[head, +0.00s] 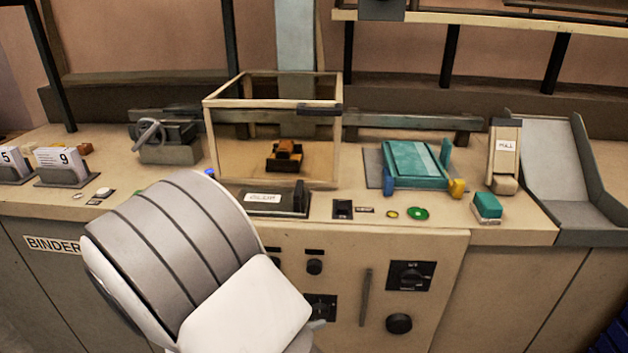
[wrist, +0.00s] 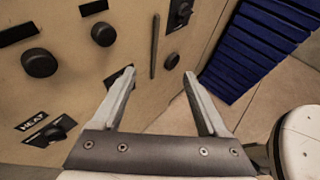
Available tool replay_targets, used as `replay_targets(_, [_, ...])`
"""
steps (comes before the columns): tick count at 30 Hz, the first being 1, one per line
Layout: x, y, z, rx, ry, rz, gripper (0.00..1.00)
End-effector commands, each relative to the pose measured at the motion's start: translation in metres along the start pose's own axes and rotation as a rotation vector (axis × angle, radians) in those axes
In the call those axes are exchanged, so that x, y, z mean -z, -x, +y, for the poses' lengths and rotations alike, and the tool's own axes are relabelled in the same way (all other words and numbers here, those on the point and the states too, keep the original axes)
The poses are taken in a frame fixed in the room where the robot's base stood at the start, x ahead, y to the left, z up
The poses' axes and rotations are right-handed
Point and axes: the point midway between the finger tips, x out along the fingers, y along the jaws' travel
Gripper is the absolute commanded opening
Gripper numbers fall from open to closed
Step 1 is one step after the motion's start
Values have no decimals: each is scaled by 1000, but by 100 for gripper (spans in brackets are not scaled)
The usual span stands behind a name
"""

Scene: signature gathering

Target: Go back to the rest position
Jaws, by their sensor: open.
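My gripper (wrist: 160,82) shows in the wrist view with its two fingers apart and nothing between them. It points down along the cabinet's front panel (wrist: 75,85), and I cannot tell whether the left finger touches it. In the head view my arm covers the lower left middle, in front of the cabinet (head: 440,250). The gripper is mostly hidden there behind the arm; only a small grey part shows near the panel.
The panel carries black knobs (head: 399,323), a dial (head: 410,276) and a vertical bar handle (head: 365,297). On the counter stand a framed box (head: 207,135), a teal press (head: 410,160) and a grey chute (head: 555,150). Blue slats (wrist: 250,50) and open floor (wrist: 270,100) lie right of my gripper.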

Motion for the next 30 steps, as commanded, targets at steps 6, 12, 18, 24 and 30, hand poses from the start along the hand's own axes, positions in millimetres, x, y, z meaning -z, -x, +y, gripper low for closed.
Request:
replay_targets(6, [-65, -13, -45, 212, -343, 197, 76])
replay_targets(12, [-110, -14, -86, 384, -661, 352, 76])
replay_targets(18, [-148, -6, -124, 531, -989, 489, 76])
replay_targets(24, [-183, 9, -157, 650, -1326, 610, 76])
replay_targets(30, [-214, 27, -185, 735, -1668, 717, 76])
